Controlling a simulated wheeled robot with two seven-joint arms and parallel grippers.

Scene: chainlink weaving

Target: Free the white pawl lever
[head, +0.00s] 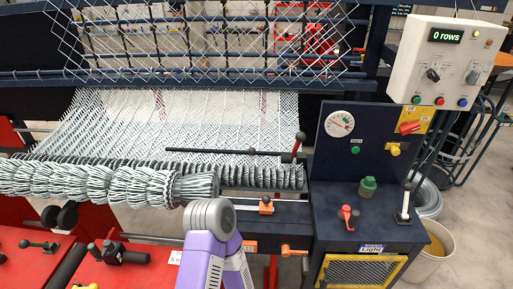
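A white upright lever (405,205) with a dark tip stands on a dark base at the right end of the machine's dark blue top. It looks like the pawl lever. What its foot engages is too small to tell. A purple and grey part of one of my arms rises from the bottom middle, in front of the rolled mesh. No gripper shows in the head view.
A red lever (346,214) and a green knob (367,187) stand left of the white lever. A control box (447,65) reading "0 rows" hangs above right. A rolled mesh (95,183) spans the left. A bucket (436,243) stands on the floor at right.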

